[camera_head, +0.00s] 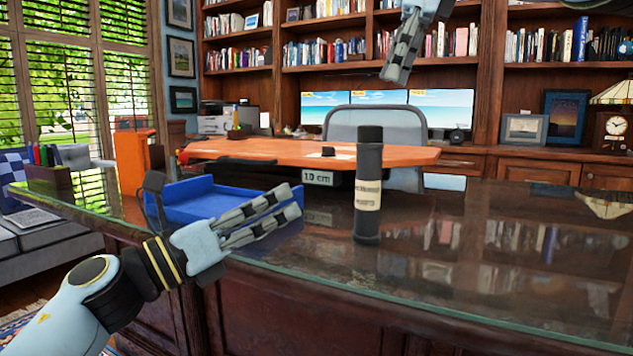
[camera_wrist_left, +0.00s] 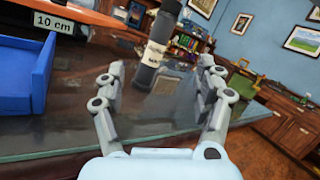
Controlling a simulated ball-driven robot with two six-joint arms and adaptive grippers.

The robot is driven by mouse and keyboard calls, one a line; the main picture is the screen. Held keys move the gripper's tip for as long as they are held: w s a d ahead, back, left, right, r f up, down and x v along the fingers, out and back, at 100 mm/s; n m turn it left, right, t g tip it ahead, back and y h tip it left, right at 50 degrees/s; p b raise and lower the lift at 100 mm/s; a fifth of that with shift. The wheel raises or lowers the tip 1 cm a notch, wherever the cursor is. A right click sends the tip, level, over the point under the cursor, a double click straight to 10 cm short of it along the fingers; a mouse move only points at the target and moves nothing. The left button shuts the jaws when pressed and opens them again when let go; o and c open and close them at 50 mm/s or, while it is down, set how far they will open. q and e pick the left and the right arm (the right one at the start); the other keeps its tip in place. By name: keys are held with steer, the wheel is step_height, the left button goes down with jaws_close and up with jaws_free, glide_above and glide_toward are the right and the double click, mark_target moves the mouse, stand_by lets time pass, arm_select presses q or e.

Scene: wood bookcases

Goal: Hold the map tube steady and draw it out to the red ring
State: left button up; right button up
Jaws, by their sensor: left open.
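The map tube (camera_head: 368,180) stands upright on the glass-topped desk, black with a cream label. No red ring can be made out on it. My left gripper (camera_head: 293,202) is open and empty, left of the tube and apart from it. In the left wrist view the tube (camera_wrist_left: 160,38) shows ahead, between the lines of the spread fingers (camera_wrist_left: 160,65), beyond their tips. My right gripper (camera_head: 400,50) hangs high at the top of the head view, above and apart from the tube; its side-on fingers do not show whether it is open.
A blue tray (camera_head: 215,203) lies left of the tube, behind my left gripper. An orange box (camera_head: 132,160) stands at left. The glass (camera_head: 500,260) right of the tube is clear.

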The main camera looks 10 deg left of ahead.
mark_target(359, 173)
arm_select(q)
steer(key=w+d+r+m, duration=0.1)
steer(key=w+d, duration=0.3)
steer(key=w+d+r+m+g+y, duration=0.1)
steer(key=w+d, duration=0.3)
steer(key=d, duration=0.1)
steer(key=w+d+r+m+g+y, duration=0.1)
steer(key=w+d+m, duration=0.1)
steer(key=w+d, duration=0.2)
steer(key=shift+w+d+r, duration=0.1)
steer(key=shift+w+d, duration=0.25)
steer(key=shift+w, duration=0.15)
steer(key=shift+c, duration=0.3)
steer(key=c, duration=1.4)
